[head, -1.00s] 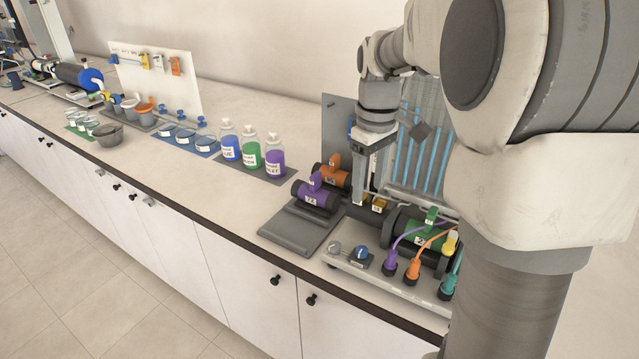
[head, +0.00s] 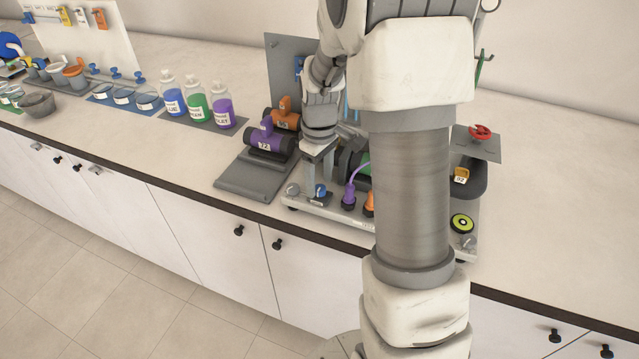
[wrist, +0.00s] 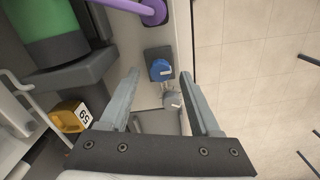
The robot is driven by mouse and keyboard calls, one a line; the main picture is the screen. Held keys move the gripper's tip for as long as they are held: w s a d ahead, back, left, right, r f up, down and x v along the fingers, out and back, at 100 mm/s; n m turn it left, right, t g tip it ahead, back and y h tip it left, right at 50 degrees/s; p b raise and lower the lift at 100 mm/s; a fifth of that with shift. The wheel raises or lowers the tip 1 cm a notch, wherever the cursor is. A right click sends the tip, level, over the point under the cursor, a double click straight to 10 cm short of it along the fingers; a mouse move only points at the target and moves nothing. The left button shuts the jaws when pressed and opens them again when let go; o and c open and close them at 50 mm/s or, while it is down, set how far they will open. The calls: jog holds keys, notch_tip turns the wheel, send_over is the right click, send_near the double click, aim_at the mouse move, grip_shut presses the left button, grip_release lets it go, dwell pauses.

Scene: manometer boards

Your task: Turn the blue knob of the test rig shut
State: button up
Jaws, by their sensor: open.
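The blue knob (head: 320,191) sits on a dark square plate at the front left of the test rig (head: 335,212), beside a grey knob (head: 293,190). In the wrist view the blue knob (wrist: 161,70) lies beyond my fingertips, between their lines, with the grey knob (wrist: 172,100) nearer to me. My gripper (wrist: 164,85) is open and empty, its two fingers apart. In the head view my gripper (head: 318,165) points down just above and behind the blue knob, and does not visibly touch it. My arm hides much of the rig.
A purple plug (head: 348,197) with a cable stands right of the blue knob. A purple-fitted cylinder (head: 265,143) lies on a dark stand at left. A yellow block marked 59 (wrist: 70,116) is left of my fingers. The counter's front edge is close to the rig.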

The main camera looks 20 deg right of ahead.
jog(key=shift+f, duration=0.7)
grip_shut()
